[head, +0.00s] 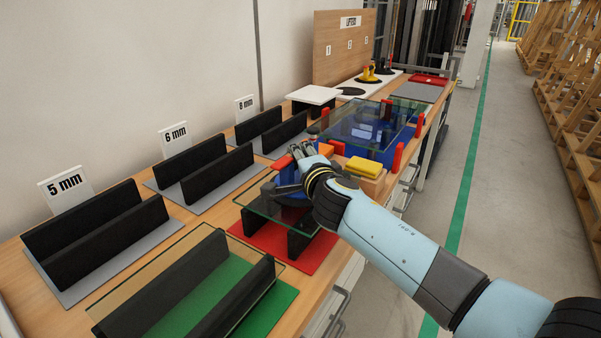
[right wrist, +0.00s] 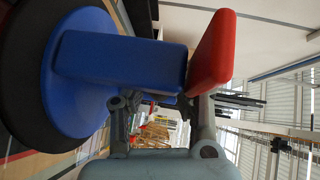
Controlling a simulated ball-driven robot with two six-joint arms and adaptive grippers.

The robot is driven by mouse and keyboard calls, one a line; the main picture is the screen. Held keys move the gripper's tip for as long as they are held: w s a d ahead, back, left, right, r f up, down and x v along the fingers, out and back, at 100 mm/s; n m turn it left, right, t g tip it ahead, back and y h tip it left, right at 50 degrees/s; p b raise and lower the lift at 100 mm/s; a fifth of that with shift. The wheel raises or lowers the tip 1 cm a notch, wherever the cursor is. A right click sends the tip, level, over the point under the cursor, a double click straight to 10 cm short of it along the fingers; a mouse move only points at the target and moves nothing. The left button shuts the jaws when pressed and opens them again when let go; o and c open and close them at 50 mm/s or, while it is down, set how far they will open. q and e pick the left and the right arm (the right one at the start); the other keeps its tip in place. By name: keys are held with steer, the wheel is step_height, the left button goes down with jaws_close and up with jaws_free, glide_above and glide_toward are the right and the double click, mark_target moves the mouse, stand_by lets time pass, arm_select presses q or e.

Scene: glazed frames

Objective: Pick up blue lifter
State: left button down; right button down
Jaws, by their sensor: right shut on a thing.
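The blue lifter (head: 288,174) is at my right gripper, above or on a glass pane (head: 256,208) over a red mat. In the right wrist view, the blue lifter (right wrist: 75,75) shows a round disc with a black rim and a thick blue handle. My right gripper (head: 281,184) is shut on it; its grey finger links also show in the right wrist view (right wrist: 165,108). A red block (right wrist: 212,52) is against the handle's end; I cannot tell what it belongs to. Whether the disc touches the glass is hidden. My left gripper is out of view.
A larger glass pane (head: 370,122) sits between red posts just beyond. A yellow block (head: 364,167) is right of the gripper. Black racks marked 5, 6 and 8 mm line the left. Another pane (head: 190,275) is in front. A yellow lifter (head: 368,75) stands at the back.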

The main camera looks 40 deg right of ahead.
steer(key=shift+r, duration=0.95)
step_height(320, 180, up, 3)
steer(key=shift+f+p, duration=0.2)
steer(key=shift+p, duration=0.2)
steer(key=s+d+r+b, duration=0.2)
steer(key=s+d+r, duration=0.4)
steer(key=s+d, duration=0.1)
steer(key=shift+s+d+r, duration=0.3)
steer(key=shift+s+r, duration=0.05)
steer(key=shift+s, duration=0.55)
steer(key=shift+f, duration=0.1)
